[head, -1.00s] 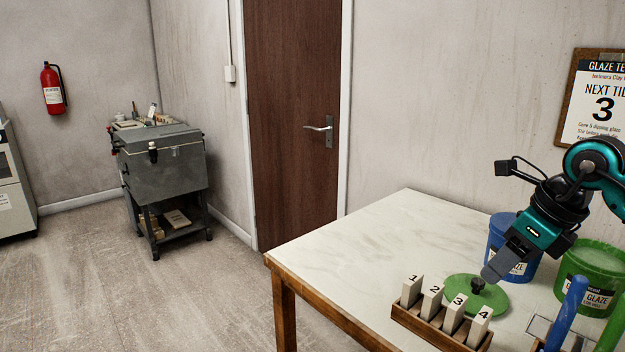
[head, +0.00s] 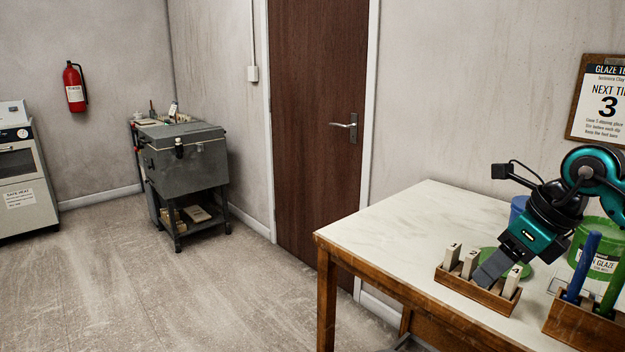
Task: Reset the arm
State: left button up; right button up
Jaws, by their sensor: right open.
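My right arm comes in from the right over the table (head: 390,222). My right gripper (head: 487,276) points down and left, open, and in the picture lies across the wooden tile rack (head: 462,285). Two pale tiles (head: 470,263) show left of it and the tile marked 4 (head: 513,281) right of it. The gripper hides the part of the rack between them, so I cannot tell whether a tile stands there or whether the fingers touch anything. My left gripper is not in view.
A wooden holder (head: 580,325) with blue and green handles stands at the right front. The floor (head: 200,290) to the left is clear.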

jog(key=s+a+f+m+t+y+p, duration=0.1)
jog(key=s+a+m+t+y, duration=0.2)
jog(key=a+m+y, duration=0.45)
jog(key=s+a+f+m+t+y+p, duration=0.15)
jog(key=a+m+y, duration=0.5)
jog(key=a, duration=0.65)
jog(key=s+d+f+m+t+h, duration=0.2)
jog(key=d+f+m+t+h, duration=0.2)
jog(key=f+m+h, duration=0.45)
jog(key=s+d+f+m+t+h, duration=0.1)
jog(key=d+f+m+t+h, duration=0.35)
jog(key=m, duration=0.65)
jog(key=s+d+f+m+g+h+p, duration=0.1)
jog(key=s+f+m+g, duration=0.4)
jog(key=s+f, duration=0.6)
notch_tip(320, 180, down, 3)
jog(key=m+h, duration=0.1)
jog(key=m, duration=0.1)
jog(key=shift+s+d+r+m+g+h, duration=0.15)
jog(key=shift+s+d+m+g+h, duration=0.15)
jog(key=shift+m+g, duration=0.1)
jog(key=shift+c, duration=0.3)
